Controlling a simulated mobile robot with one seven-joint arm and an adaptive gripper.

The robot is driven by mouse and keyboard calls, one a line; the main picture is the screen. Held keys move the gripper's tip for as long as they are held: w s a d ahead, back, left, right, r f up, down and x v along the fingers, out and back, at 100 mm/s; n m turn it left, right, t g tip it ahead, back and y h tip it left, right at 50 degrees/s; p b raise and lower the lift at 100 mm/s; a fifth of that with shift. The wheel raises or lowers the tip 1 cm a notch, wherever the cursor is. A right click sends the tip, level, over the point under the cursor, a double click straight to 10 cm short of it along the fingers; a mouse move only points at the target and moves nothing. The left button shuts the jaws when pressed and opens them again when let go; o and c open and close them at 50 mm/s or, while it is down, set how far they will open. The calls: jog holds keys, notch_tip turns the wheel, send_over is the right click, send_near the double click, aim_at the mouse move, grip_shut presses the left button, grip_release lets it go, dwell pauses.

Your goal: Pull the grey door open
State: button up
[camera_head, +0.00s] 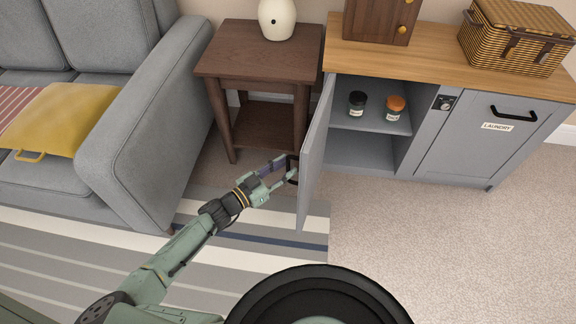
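The grey door (316,152) is swung well out from the grey cabinet (404,146) and stands nearly edge-on to the view, so its cabinet opening is exposed. A dark handle (293,170) is on the door's left, outer face. My gripper (288,168) is at this handle, on the left side of the door. Its two fingers are spread apart with a visible gap between them. The fingertips are small and partly merge with the handle, so I cannot tell whether they touch it.
Inside the cabinet, a black-lidded jar (356,104) and an orange-lidded jar (395,108) stand on a shelf. A laundry door (470,146) is shut at right. A brown side table (262,52) and grey sofa (150,110) stand left. Carpet in front of the cabinet is clear.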

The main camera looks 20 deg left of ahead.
jog(key=v, duration=1)
jog(key=shift+s+a, duration=0.1)
